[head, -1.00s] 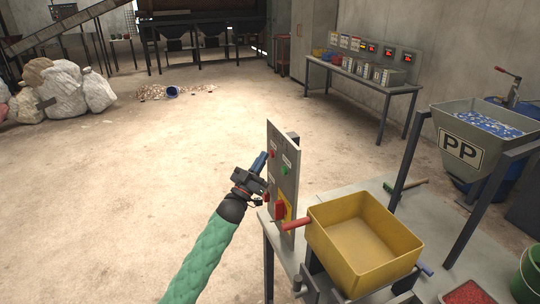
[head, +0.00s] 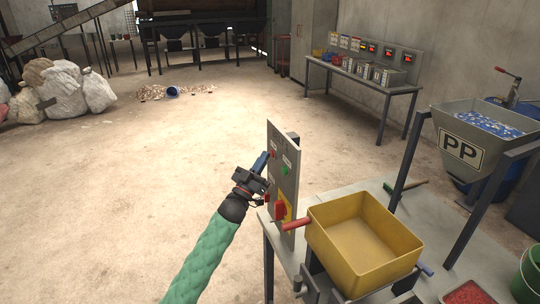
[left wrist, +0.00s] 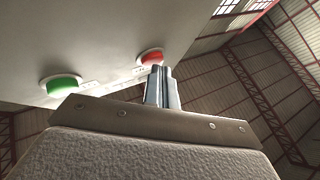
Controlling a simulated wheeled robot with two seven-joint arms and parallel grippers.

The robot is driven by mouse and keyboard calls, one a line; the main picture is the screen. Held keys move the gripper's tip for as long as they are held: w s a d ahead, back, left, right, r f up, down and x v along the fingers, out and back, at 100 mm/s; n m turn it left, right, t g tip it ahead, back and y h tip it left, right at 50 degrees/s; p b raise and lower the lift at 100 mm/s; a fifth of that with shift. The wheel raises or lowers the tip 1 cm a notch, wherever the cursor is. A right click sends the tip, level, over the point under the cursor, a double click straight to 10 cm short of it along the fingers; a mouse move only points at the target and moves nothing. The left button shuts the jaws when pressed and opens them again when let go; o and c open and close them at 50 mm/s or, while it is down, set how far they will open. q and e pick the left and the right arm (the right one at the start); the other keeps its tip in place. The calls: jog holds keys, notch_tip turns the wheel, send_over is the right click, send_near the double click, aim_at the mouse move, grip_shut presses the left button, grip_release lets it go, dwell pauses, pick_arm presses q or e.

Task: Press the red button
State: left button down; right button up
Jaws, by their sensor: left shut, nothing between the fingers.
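The red button (head: 273,154) sits near the top of an upright grey control panel (head: 283,188), and it also shows in the left wrist view (left wrist: 152,56). A green button (head: 285,170) is lower and to its right on the panel; in the left wrist view the green button (left wrist: 62,86) is at the left. My left gripper (head: 264,158) is shut and empty, its fingertips at the red button. In the left wrist view the fingertips (left wrist: 160,72) overlap the button's lower right edge. I cannot tell whether they touch it. My right gripper is not in view.
A red rotary switch on a yellow plate (head: 288,212) is low on the panel. The floor left of the panel is clear.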

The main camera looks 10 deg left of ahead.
pick_arm(q)
jog(key=shift+s+a, duration=0.45)
jog(key=shift+a, duration=0.2)
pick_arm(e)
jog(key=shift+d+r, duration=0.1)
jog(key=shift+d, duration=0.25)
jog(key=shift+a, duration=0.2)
pick_arm(q)
jog(key=s+a, duration=0.1)
jog(key=a, duration=0.1)
jog(key=s+a, duration=0.1)
jog(key=a, duration=0.1)
jog(key=shift+s, duration=0.4)
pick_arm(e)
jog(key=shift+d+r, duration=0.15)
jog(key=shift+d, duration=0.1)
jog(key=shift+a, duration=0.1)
